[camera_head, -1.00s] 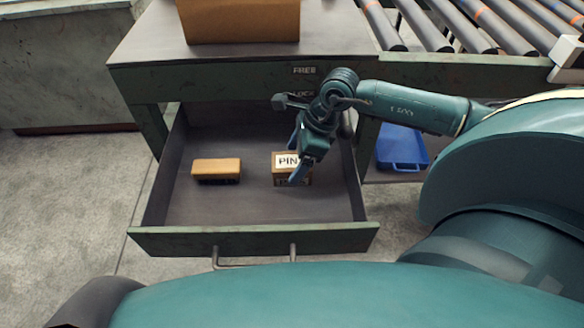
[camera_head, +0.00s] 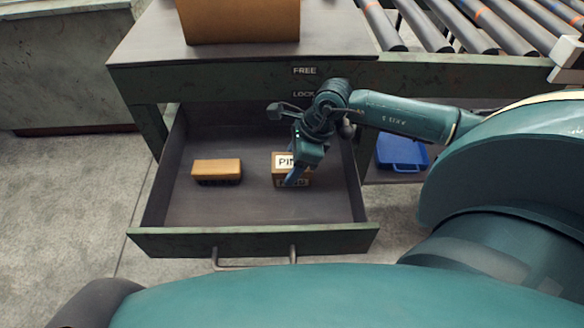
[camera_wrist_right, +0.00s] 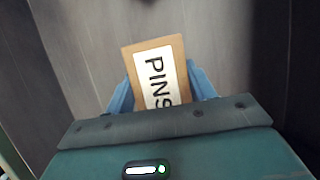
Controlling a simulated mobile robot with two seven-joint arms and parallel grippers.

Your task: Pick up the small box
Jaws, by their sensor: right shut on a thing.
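The small box (camera_head: 282,163) is brown cardboard with a white label reading "PINS". It is at the right side of the open drawer (camera_head: 255,241) in the head view. In the right wrist view the small box (camera_wrist_right: 152,60) lies between the two blue fingers. My right gripper (camera_head: 294,178) is shut on the small box, with a finger on either side of it. The gripper covers part of the box in the head view. I cannot tell whether the box still touches the drawer floor. My left gripper is not in view.
A brown block (camera_head: 217,171) with a dark underside lies at the drawer's left. A large cardboard box (camera_head: 240,20) stands on the bench (camera_head: 150,45) above. Rollers (camera_head: 460,25) are at the upper right, with a blue case (camera_head: 402,148) below. The drawer's front floor is clear.

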